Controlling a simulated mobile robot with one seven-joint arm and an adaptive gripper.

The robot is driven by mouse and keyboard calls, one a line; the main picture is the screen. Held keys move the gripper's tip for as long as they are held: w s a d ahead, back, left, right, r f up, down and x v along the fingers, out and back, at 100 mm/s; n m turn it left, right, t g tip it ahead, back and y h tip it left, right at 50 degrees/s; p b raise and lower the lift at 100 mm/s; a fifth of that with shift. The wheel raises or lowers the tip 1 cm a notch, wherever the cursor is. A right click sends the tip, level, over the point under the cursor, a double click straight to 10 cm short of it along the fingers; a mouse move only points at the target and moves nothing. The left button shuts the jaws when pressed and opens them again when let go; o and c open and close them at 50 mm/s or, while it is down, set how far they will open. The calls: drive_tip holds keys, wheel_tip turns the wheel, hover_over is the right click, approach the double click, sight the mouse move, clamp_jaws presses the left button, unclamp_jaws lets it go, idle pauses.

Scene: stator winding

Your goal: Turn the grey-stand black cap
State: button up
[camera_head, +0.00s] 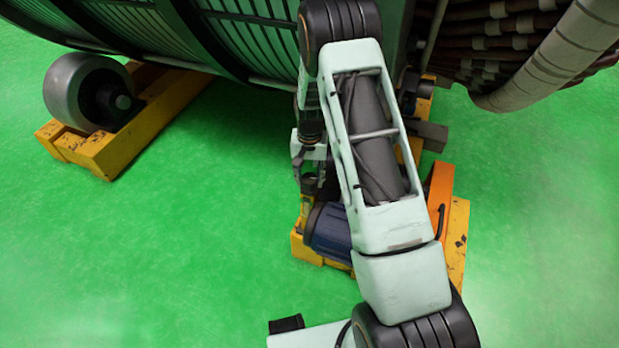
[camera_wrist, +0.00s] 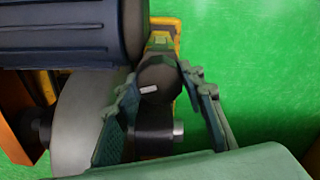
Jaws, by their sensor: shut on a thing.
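In the wrist view a round black cap (camera_wrist: 153,72) with a short white mark on its face sits between the two green-grey fingers of my gripper (camera_wrist: 159,80). The fingers touch its left and right sides and my gripper is shut on it. The white mark lies nearly level. A yellow bracket or stand (camera_wrist: 161,37) shows just behind the cap; I make out no clearly grey stand. In the head view my gripper (camera_head: 309,182) is low beside the blue motor, partly hidden by my arm, and I cannot make out the cap there.
A dark blue ribbed motor (camera_head: 329,230) stands close to my gripper, on a yellow base (camera_head: 458,240). It fills the upper left of the wrist view, above a grey roller (camera_wrist: 82,115). The large stator (camera_head: 250,35) hangs overhead. Green floor (camera_head: 200,240) is free at left.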

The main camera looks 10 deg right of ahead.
sight(309, 178)
idle(0.4)
drive_tip(key=o, duration=1.2)
drive_tip(key=shift+c, duration=0.2)
wheel_tip(309, 178, up, 8)
drive_tip(key=shift+f, duration=0.2)
